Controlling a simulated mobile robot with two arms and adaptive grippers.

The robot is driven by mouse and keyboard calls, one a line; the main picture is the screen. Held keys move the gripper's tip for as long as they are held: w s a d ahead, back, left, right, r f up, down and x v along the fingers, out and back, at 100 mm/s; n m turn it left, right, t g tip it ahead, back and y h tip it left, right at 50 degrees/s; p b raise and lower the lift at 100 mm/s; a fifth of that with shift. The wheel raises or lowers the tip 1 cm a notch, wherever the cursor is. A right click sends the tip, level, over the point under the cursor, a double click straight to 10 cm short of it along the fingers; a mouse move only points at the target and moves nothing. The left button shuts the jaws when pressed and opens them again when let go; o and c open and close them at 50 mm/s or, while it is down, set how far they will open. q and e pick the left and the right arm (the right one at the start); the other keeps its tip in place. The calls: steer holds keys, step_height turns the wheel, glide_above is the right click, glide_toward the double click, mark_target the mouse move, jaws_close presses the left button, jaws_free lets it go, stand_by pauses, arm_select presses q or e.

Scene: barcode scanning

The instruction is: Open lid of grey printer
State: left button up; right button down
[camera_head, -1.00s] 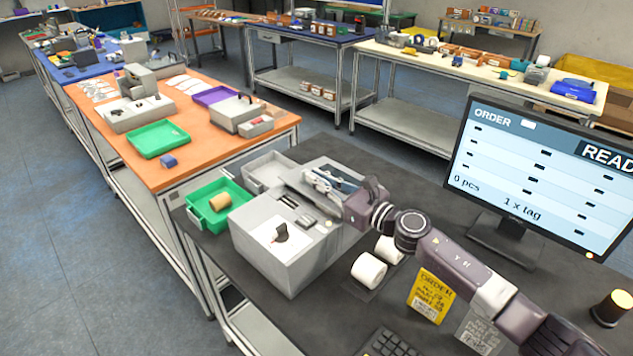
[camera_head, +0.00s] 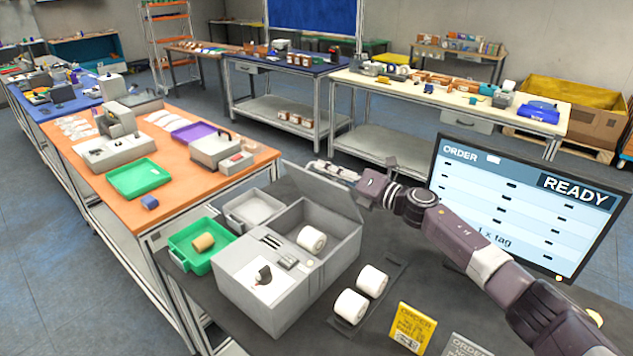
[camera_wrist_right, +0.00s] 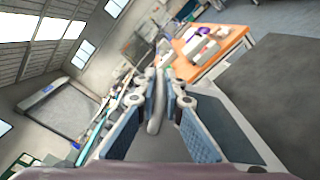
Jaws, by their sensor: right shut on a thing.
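The grey printer (camera_head: 245,282) stands on the dark table in the head view. Its lid (camera_head: 322,194) is raised steeply at the back, so the bay is open and a white roll (camera_head: 311,239) shows inside. My right gripper (camera_head: 332,170) is at the lid's upper edge, shut on the lid; the lid partly hides the fingers. In the right wrist view the blue-padded fingers (camera_wrist_right: 158,100) are close around a thin grey piece. My left gripper is in neither view.
Two white rolls (camera_head: 361,292) lie right of the printer, near a yellow order card (camera_head: 411,327). A green tray (camera_head: 186,259) and a grey tray (camera_head: 233,221) lie to its left. The monitor (camera_head: 519,213) stands close behind my right arm.

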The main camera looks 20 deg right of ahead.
steer(key=w+d+m+b, duration=0.5)
steer(key=d+m+b, duration=0.1)
steer(key=d, duration=0.2)
steer(key=shift+w+f+m, duration=0.2)
steer(key=shift+f+m, duration=0.15)
steer(key=shift+m, duration=0.05)
steer(key=shift+d, duration=0.1)
steer(key=c, duration=2)
jaws_free()
steer(key=shift+c, duration=0.2)
steer(key=v, duration=1.2)
steer(key=shift+d+f, duration=0.1)
steer(key=shift+f, duration=0.05)
